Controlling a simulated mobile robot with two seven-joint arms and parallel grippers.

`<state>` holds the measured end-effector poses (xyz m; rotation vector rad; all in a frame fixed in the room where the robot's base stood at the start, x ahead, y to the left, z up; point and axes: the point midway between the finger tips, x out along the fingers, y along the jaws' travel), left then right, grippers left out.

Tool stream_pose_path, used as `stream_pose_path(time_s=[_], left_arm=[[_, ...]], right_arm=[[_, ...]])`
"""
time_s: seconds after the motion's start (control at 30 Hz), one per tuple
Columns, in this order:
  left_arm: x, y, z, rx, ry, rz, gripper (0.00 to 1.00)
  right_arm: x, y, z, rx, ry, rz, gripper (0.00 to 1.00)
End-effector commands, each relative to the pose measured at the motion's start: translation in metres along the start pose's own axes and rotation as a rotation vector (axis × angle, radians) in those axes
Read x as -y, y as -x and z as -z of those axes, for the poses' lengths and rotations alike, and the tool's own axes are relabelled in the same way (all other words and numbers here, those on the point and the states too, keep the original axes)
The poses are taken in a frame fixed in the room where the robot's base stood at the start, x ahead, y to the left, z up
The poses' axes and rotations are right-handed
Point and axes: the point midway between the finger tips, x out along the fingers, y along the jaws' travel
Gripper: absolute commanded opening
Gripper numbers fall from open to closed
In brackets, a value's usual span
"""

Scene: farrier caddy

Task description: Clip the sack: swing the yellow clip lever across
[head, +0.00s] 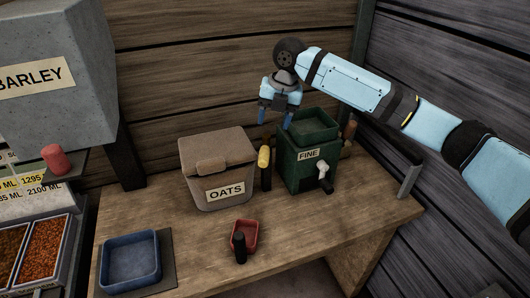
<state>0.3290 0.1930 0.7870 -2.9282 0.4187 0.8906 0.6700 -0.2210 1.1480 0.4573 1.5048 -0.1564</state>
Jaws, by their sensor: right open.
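My right gripper (274,120) hangs from the arm that comes in from the right. Its two blue fingers point down and stand apart, with nothing visible between them. It is behind the oats bin and at the back left of the green FINE box (295,172). A small yellow piece (264,156) on a dark upright part stands between the bin and the box, below the fingers. I cannot tell whether it is the clip lever. No sack can be made out. My left gripper is not in view.
The tan OATS bin (216,165) stands on the wooden bench (190,238). The FINE box has a white tap (323,171). A blue tray (131,261) and a red scoop-like dish (244,235) are at the front. A grey BARLEY hopper (50,105) hangs left.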

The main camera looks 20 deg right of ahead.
Motion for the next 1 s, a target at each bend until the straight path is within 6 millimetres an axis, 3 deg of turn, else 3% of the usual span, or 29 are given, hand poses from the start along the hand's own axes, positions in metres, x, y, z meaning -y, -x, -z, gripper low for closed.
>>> stream_pose_path(time_s=[0.3, 0.5, 0.7, 0.97, 1.0], left_arm=[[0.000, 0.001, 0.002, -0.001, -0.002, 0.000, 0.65], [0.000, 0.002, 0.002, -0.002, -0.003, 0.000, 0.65], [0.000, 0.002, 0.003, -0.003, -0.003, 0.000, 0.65], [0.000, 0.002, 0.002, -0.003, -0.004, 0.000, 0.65], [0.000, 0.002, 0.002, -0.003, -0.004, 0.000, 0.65]], right_arm=[[0.000, -0.069, 0.001, -0.002, -0.001, 0.000, 0.55], [-0.001, -0.100, 0.001, -0.001, -0.001, 0.000, 0.55], [0.000, -0.114, 0.001, 0.000, -0.001, 0.000, 0.55], [0.000, -0.115, 0.001, 0.001, -0.001, -0.001, 0.55], [0.000, -0.115, 0.001, 0.001, -0.001, -0.001, 0.50]])
